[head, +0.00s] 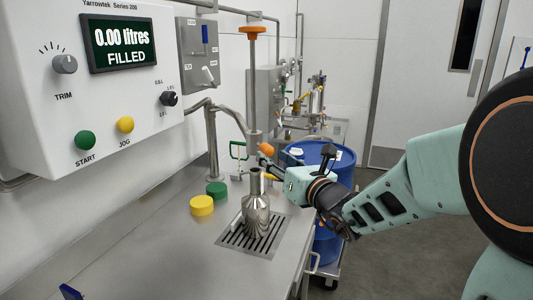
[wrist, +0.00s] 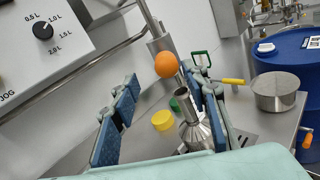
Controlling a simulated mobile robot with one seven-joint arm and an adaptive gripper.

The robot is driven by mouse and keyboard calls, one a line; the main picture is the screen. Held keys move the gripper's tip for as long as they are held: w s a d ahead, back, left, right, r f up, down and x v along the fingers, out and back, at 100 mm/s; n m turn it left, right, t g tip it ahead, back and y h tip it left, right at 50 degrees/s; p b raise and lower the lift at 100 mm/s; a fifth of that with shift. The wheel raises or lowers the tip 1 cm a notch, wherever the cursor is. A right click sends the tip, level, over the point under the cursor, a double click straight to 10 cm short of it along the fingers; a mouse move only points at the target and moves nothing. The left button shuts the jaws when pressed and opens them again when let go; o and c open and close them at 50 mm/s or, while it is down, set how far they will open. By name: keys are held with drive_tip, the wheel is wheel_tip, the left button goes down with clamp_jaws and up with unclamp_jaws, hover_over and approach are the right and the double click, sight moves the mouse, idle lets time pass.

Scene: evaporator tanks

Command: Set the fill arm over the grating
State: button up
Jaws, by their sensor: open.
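The fill arm (head: 236,117) is a steel pipe from a post, ending in a vertical nozzle tube with an orange disc on its top rod. An orange ball knob (head: 266,150) sits beside the nozzle; it also shows in the wrist view (wrist: 166,64). In the head view the nozzle lines up above the neck of a steel bottle (head: 256,216); the exact gap is unclear. The bottle stands upright on the slotted grating (head: 230,238). My gripper (wrist: 160,80) is open, its blue-padded fingers apart on either side of the knob in the wrist view. Contact cannot be told.
A yellow cap (head: 202,206) and a green cap (head: 217,189) lie left of the grating. A steel pot (wrist: 276,92) with a yellow handle stands at the bench's right. A blue drum (head: 325,155) stands beyond the bench. The control panel (head: 60,110) reads 0.00 litres, FILLED.

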drive_tip(key=v, duration=0.5)
drive_tip(key=shift+s+d, duration=0.1)
drive_tip(key=shift+s, duration=0.2)
